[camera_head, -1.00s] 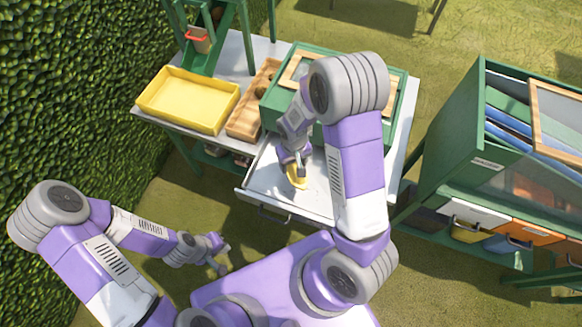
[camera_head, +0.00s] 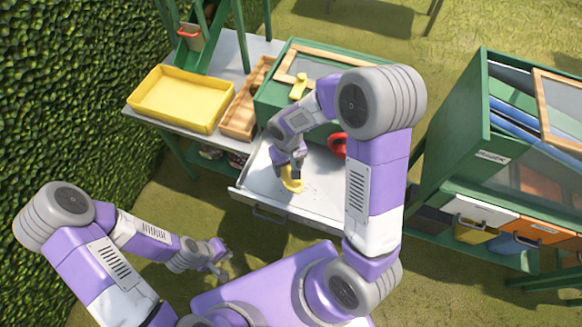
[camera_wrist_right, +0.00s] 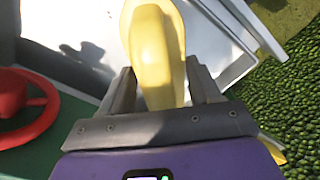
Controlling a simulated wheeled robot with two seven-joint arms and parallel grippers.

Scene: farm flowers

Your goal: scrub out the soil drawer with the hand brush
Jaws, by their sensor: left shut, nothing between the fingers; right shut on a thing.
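The soil drawer (camera_head: 322,198) is pulled out of the green cabinet (camera_head: 268,97). It is a shallow white-grey tray with a few dark specks on its floor, and also shows in the right wrist view (camera_wrist_right: 212,48). My right gripper (camera_head: 290,170) is shut on the yellow hand brush (camera_head: 292,184), inside the drawer's outline. The brush's rounded yellow handle (camera_wrist_right: 157,55) stands between the fingers in the right wrist view; its bristles are hidden, so contact with the floor cannot be told. My left gripper (camera_head: 220,262) is shut and empty, low in front of the bench.
A red handwheel (camera_head: 338,145) is on the cabinet front beside my right arm. A yellow tray (camera_head: 181,99) and a wooden box (camera_head: 238,118) stand on the bench to the left. A green cabinet with coloured drawers (camera_head: 495,185) stands at right. A hedge borders the left.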

